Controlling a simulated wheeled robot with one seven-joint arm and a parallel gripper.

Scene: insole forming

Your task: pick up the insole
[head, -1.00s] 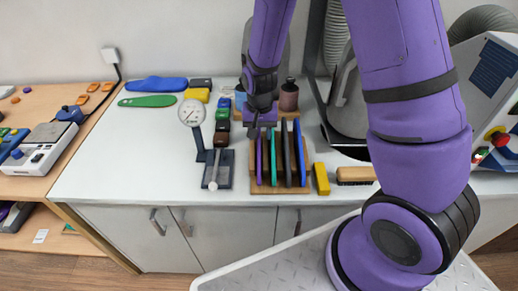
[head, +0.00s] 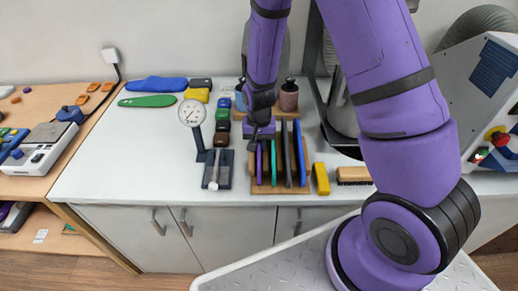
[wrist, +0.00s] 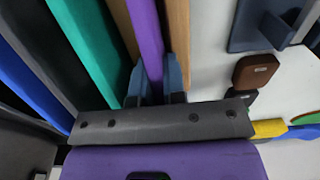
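A wooden rack (head: 263,189) on the counter holds several thin upright insoles. A purple insole (head: 259,166) stands in its leftmost slot in the head view, with a green insole (head: 273,163) beside it. My gripper (head: 253,144) is low over the left end of the rack. In the wrist view my gripper (wrist: 158,85) has one finger on each side of the purple insole (wrist: 146,28). The fingers are close to its faces, but whether they press on it is unclear. The green insole (wrist: 88,45) stands just left of the fingers there.
A dial gauge (head: 192,115) on a dark stand is left of the rack. A yellow block (head: 320,178) and a brush (head: 354,175) lie right of it. The counter's left front is clear.

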